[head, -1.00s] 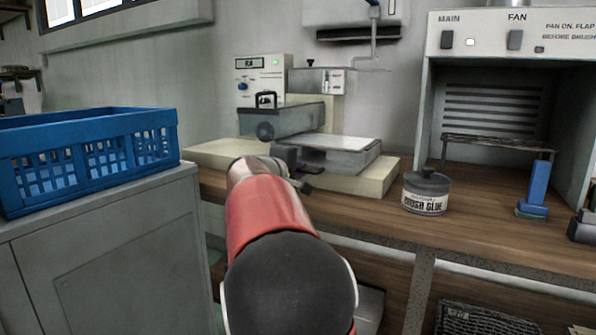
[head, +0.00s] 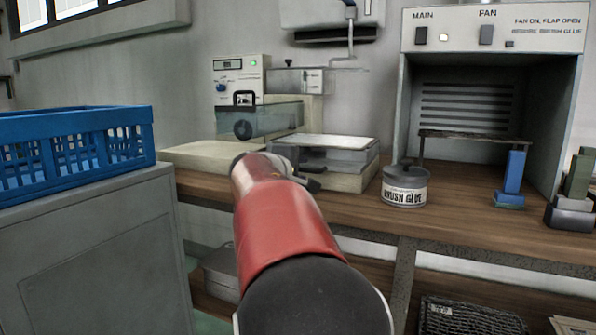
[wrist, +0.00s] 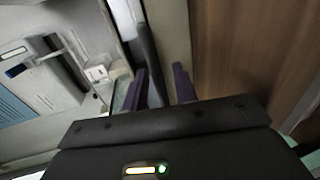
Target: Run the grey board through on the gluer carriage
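The gluer (head: 240,90) stands at the back of the bench, with a lit green light and a clear guard. Its carriage (head: 330,160) sits to the right of the guard, on a cream base. A flat pale grey sheet (head: 338,141) lies on top; I cannot tell whether it is the grey board or the carriage's own plate. My gripper (head: 305,172) is at the carriage's front, mostly hidden behind my red arm. In the wrist view my gripper (wrist: 162,84) has its purple fingers apart, with a dark rounded bar (wrist: 147,50) between them, nearer the left finger.
A blue crate (head: 75,150) stands on a grey cabinet at left. A glue pot (head: 405,188) sits right of the carriage. Further right are a blue brush (head: 513,175) and a fan booth (head: 480,55). Bare wooden bench lies between them.

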